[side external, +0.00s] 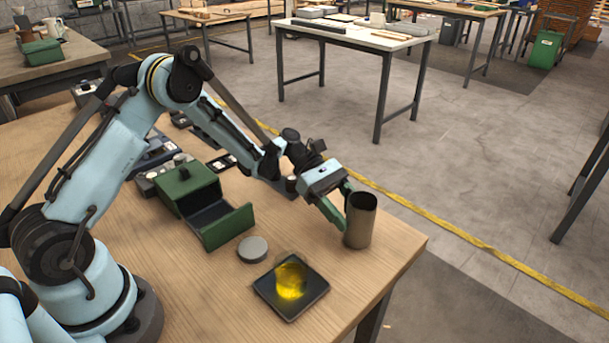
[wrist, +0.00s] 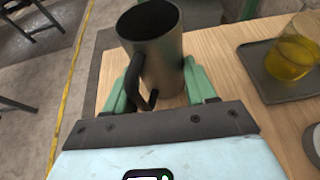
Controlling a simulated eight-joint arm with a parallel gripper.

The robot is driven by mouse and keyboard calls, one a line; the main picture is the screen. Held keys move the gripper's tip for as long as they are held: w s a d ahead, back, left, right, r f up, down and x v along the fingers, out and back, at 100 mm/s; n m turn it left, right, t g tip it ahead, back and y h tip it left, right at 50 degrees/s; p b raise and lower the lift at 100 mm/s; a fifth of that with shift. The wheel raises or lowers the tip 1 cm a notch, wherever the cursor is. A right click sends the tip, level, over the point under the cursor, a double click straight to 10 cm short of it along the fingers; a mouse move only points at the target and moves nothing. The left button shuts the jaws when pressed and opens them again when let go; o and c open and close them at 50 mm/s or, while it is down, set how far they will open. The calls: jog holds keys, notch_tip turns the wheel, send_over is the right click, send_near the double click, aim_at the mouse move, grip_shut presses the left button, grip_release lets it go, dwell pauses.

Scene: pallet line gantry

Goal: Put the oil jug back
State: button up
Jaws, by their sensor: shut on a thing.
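The oil jug (side external: 361,222) is a dark metal cylinder with an open top, upright near the right edge of the wooden table. In the wrist view the jug (wrist: 158,62) shows a black handle facing my wrist, and its inside looks dark. My gripper (side external: 337,207) has green fingers, one on each side of the jug; it is shut on it. The fingers also flank the jug in the wrist view (wrist: 160,85). The jug's base is at or very near the tabletop; I cannot tell whether it touches.
A clear glass of yellow liquid (side external: 291,280) stands on a dark square tray (side external: 268,290) in front of the jug. A grey disc (side external: 252,248) lies left of it. A green box (side external: 188,188) has its drawer (side external: 228,228) open. The table edge is close on the right.

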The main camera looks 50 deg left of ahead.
jog(key=o, duration=1.2)
jog(key=shift+f, duration=0.1)
jog(key=shift+o, duration=0.2)
